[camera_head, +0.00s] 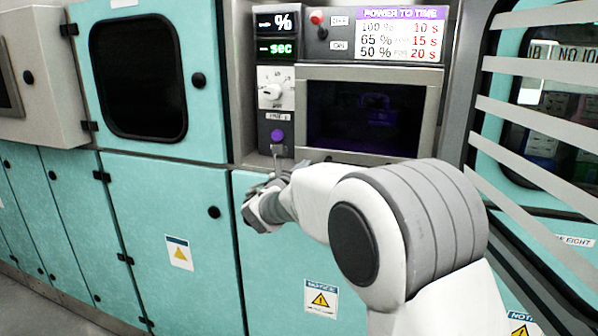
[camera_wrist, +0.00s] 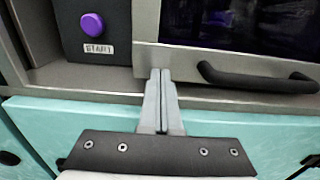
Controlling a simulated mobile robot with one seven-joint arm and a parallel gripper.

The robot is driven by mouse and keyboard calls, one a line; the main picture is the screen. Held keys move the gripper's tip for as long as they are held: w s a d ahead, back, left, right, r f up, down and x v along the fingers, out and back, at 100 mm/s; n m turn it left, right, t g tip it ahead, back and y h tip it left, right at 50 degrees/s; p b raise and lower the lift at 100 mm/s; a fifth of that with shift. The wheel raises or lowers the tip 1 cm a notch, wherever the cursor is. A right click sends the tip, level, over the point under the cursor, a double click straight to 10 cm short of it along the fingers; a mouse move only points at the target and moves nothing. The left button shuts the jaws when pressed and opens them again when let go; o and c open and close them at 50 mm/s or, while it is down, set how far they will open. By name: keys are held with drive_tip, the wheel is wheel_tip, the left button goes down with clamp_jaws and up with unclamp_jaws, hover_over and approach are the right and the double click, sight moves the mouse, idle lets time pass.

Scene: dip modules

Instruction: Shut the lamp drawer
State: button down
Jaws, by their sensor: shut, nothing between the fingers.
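The lamp drawer (camera_head: 428,112) has a grey metal front with a dark, purple-tinted window, set in the machine right of a control column. In the wrist view its front (camera_wrist: 148,52) shows with a black bar handle (camera_wrist: 255,82) at the upper right. My gripper (camera_head: 276,150) is shut and empty, below the purple button and by the drawer's lower left corner. In the wrist view my gripper (camera_wrist: 160,72) has its fingertips together at that corner, left of the handle. I cannot tell whether they touch the front, or how far the drawer stands out.
A purple START button (camera_wrist: 92,25) is close to the left of my fingertips. A dial (camera_head: 272,91) and a red knob (camera_head: 316,17) are higher up. Teal cabinet doors (camera_head: 170,215) lie below and left. Slanted slats (camera_head: 540,125) stand at the right.

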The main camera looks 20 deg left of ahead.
drive_tip(key=shift+w+d, duration=0.15)
drive_tip(key=shift+w, duration=1.25)
drive_tip(key=shift+r, duration=0.2)
drive_tip(key=shift+w+d+r, duration=0.1)
drive_tip(key=shift+r, duration=0.05)
